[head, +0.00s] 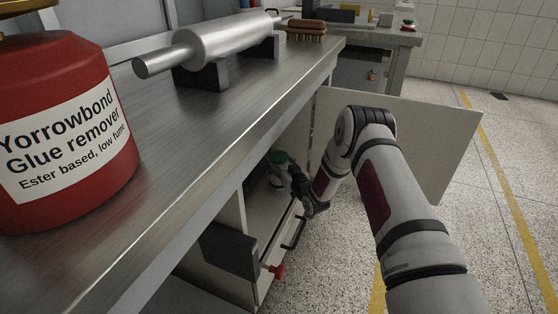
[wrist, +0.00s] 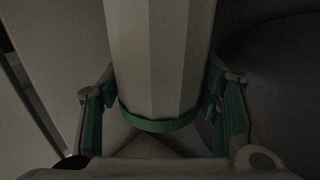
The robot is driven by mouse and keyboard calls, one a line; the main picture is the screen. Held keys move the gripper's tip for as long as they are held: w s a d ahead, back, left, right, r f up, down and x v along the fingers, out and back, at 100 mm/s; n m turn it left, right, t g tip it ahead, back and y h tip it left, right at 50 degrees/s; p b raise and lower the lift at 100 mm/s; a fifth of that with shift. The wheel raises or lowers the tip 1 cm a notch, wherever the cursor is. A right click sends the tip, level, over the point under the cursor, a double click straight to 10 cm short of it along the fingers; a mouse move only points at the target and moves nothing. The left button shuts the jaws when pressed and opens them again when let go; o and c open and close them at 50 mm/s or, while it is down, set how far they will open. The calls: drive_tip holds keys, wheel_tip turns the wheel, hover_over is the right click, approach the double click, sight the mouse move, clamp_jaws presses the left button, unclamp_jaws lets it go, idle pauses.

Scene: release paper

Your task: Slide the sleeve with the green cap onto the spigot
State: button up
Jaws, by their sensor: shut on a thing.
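In the wrist view my gripper (wrist: 160,98) is shut on the sleeve (wrist: 158,55), with a green-padded finger on each side. A green band (wrist: 156,122) runs around the sleeve's lower end in that view. I cannot make out the spigot in either view, nor tell whether the sleeve is around it.
The steel bench (head: 190,125) overhangs the cabinet. A white door (head: 420,140) stands open beyond my arm. A dark block (head: 230,250) and a red knob (head: 278,271) are near the front. A red container (head: 60,90) and a metal roller (head: 225,42) stand on the bench.

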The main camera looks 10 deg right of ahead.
drive_tip(key=shift+f, duration=1.15)
drive_tip(key=o, duration=1.4)
drive_tip(key=v, duration=1.2)
drive_tip(key=shift+r, duration=0.1)
